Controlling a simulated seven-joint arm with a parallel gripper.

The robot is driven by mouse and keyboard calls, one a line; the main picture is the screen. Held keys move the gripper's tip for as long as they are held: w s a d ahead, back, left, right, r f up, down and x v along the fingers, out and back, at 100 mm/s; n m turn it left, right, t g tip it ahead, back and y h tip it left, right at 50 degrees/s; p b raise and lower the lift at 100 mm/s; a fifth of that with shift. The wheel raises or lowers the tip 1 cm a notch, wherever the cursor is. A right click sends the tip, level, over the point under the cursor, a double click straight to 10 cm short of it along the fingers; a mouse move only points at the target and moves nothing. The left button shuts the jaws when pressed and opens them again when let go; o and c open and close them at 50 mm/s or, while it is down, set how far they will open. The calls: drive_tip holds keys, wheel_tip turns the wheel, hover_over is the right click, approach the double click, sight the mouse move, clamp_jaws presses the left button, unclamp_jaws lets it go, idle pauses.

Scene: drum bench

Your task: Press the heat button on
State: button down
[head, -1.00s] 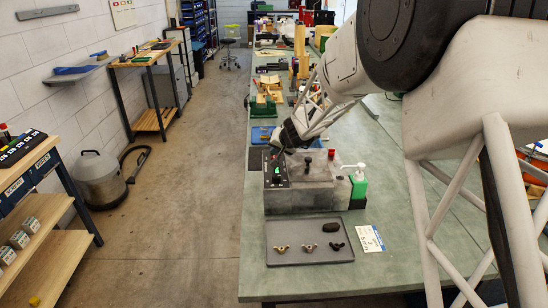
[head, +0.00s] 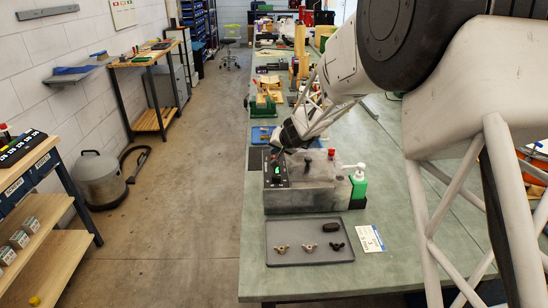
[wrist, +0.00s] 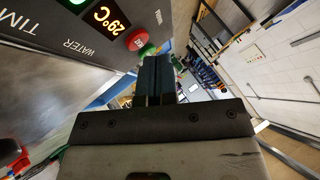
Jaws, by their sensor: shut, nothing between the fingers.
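The grey drum machine (head: 320,190) stands on the green bench, with a black control panel (head: 277,180) on its left side and a small green-lit display. In the wrist view, the panel (wrist: 70,22) fills the upper left, with TIM and WATER lettering and a 29°C readout (wrist: 97,13). A red button (wrist: 138,40) sits beside the readout; its lettering is not clearly legible. A green button (wrist: 149,50) lies just past it. My gripper (wrist: 156,72) is shut and empty, its tips close to the green button; I cannot tell whether they touch it. In the head view the fingertips are hard to make out.
A grey tray (head: 285,255) with several small wing-shaped parts and a dark lump lies in front of the machine. A green bottle (head: 358,187) with a white pump stands right of it, near a paper card (head: 369,239). More tools and blocks fill the bench behind.

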drive_tip(key=shift+f, duration=0.55)
idle(0.9)
drive_tip(key=shift+r, duration=0.5)
drive_tip(key=shift+r, duration=0.2)
drive_tip(key=shift+r, duration=2.85)
